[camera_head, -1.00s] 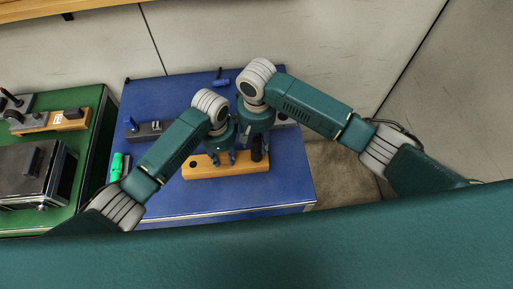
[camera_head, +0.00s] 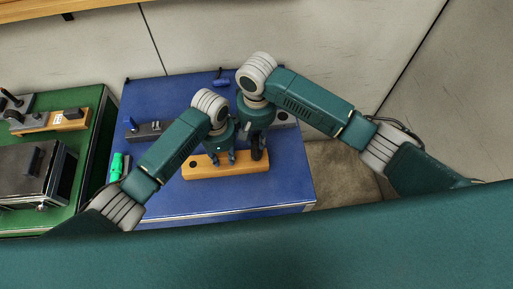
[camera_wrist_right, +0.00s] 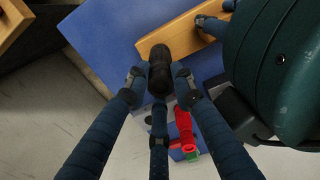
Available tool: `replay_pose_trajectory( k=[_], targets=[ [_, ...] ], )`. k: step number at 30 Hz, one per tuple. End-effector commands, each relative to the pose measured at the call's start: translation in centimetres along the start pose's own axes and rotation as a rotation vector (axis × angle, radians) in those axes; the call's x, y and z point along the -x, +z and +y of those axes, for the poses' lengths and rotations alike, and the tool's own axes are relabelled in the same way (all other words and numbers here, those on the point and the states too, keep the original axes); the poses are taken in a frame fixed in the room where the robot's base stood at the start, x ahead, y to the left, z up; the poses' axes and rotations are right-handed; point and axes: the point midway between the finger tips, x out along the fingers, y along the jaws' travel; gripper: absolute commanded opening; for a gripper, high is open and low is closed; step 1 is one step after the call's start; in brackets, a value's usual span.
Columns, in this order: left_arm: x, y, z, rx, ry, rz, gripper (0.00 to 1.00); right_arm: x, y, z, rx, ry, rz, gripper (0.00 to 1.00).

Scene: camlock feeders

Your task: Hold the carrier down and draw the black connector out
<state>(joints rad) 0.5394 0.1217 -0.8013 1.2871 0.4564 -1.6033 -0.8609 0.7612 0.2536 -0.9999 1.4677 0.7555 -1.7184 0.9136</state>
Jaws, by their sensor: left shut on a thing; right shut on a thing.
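The carrier is an orange-yellow wooden block (camera_head: 196,172) on the blue table; its end also shows in the right wrist view (camera_wrist_right: 176,38). My left gripper (camera_head: 222,161) is shut on the carrier near its middle; a fingertip shows on it in the right wrist view. The black connector (camera_wrist_right: 160,74) is a dark ribbed cylinder at the carrier's right end. My right gripper (camera_wrist_right: 159,78) is shut on it, with fingers on both sides. In the head view the connector (camera_head: 260,155) stands upright under my right gripper; I cannot tell if its lower end is clear of the carrier.
The blue table (camera_head: 270,193) is clear in front of the carrier. A grey block (camera_head: 150,132) and a green item (camera_head: 117,164) lie on its left. A red part (camera_wrist_right: 184,128) shows in the right wrist view. A green table (camera_head: 90,150) stands at left.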

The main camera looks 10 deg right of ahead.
Motion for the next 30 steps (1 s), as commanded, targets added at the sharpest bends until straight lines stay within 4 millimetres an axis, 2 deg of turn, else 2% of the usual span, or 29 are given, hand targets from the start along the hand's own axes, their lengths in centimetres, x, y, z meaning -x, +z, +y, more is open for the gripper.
replay_pose_trajectory(
  k=[13, 24, 30],
  targets=[
    [-0.2, 0.0, 0.3, -0.001, 0.006, -0.001, 0.0, 1.9, -0.1, -0.2, 0.002, -0.005, 0.002, 0.0],
    [-0.3, 0.0, 0.3, -0.001, 0.006, -0.001, 0.0, 5.4, -0.1, -0.1, 0.001, -0.003, 0.002, 0.0],
    [-0.3, 0.0, 0.3, -0.001, 0.006, -0.001, 0.0, 6.4, 0.0, -0.1, 0.0, -0.002, 0.001, 0.0]
  ],
)
